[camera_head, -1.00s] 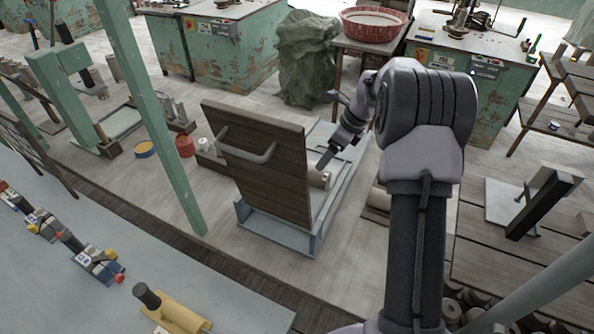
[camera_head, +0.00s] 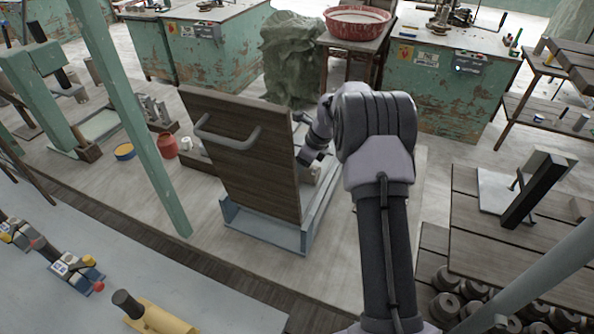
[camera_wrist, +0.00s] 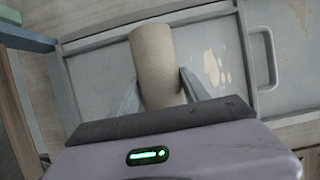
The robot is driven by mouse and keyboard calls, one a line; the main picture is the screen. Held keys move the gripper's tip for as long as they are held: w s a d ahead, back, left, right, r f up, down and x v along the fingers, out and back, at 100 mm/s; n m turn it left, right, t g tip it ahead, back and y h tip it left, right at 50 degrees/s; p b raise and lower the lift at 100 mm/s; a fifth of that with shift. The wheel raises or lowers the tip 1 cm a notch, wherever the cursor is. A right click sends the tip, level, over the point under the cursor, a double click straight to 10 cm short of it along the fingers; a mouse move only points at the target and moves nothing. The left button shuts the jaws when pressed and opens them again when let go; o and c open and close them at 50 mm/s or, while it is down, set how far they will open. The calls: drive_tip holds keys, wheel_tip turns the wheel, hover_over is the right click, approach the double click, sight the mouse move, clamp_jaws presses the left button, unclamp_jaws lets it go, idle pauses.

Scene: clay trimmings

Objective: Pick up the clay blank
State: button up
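The clay blank (camera_wrist: 157,62) is a beige, ribbed cylinder lying in a grey, shallow framed bed (camera_wrist: 85,71) in the wrist view. My gripper (camera_wrist: 160,74) has one finger on each side of it, with both tips close against its sides. I cannot tell whether they press on it or whether it is off the bed. In the head view, my gripper (camera_head: 306,158) is low behind an upright wooden panel (camera_head: 245,165), which hides much of the bed. The blank shows there only as a small pale part, hard to make out.
The wooden panel with its grey handle stands at the near-left side of the bed. A green post (camera_head: 140,130) rises further left. A slatted bench (camera_head: 480,240) stands at right.

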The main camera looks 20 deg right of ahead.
clamp_jaws()
